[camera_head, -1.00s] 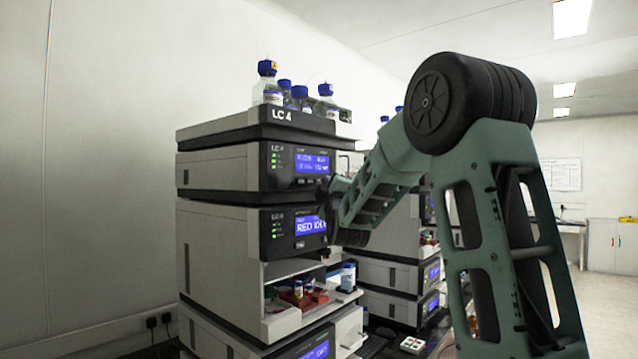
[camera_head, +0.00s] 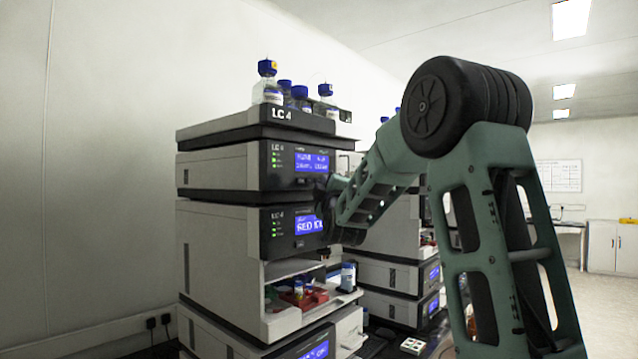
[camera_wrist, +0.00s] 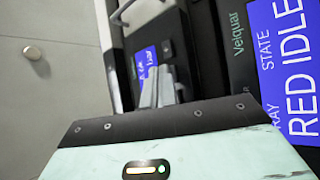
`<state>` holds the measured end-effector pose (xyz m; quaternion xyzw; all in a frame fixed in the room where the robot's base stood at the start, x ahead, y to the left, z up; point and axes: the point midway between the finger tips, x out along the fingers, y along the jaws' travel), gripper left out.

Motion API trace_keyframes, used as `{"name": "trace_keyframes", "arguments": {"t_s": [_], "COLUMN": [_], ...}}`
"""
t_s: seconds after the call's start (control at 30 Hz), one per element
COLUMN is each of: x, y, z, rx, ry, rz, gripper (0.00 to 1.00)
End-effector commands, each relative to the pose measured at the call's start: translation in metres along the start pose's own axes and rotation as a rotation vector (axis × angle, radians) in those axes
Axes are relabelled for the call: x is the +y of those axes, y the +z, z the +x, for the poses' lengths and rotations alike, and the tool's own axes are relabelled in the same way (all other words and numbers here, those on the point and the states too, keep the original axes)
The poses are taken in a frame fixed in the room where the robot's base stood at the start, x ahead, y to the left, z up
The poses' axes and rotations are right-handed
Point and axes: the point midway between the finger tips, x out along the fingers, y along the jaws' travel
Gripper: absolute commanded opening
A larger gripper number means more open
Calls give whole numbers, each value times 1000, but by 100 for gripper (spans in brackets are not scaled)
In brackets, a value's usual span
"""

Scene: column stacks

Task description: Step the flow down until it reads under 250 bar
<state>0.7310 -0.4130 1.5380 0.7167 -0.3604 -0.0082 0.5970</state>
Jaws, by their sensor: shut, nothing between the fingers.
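The LC 4 stack stands left of centre in the head view. Its upper module has a lit blue screen (camera_head: 312,162) with two lines of text, too blurred to read. Buttons sit below this screen, partly hidden by my arm. My gripper (camera_wrist: 160,76) is shut and empty in the wrist view, its grey fingertips just in front of a small blue screen (camera_wrist: 146,62) on a dark panel. I cannot tell whether the tips touch the panel. In the head view my arm's end hides the fingers.
The module below has a blue screen (camera_head: 308,226) reading RED IDLE; its screen is large at right in the wrist view (camera_wrist: 288,70). Blue-capped bottles (camera_head: 267,84) stand on top. A red vial tray (camera_head: 304,298) sits in an open bay. Another stack stands behind my arm.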

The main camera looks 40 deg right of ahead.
Motion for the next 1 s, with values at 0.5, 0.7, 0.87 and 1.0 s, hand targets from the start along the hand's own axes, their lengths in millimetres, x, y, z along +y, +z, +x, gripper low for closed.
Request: {"name": "trace_keyframes", "arguments": {"t_s": [0.5, 0.7, 0.87, 1.0], "x": [-3, -4, -5, -5], "y": [-2, -3, -4, -4], "z": [3, 5, 6, 6], "rx": [0, 0, -1, 0], "ry": [0, -1, -1, -1], "rz": [0, 0, 0, 0], "gripper": [0, 0, 0, 0]}}
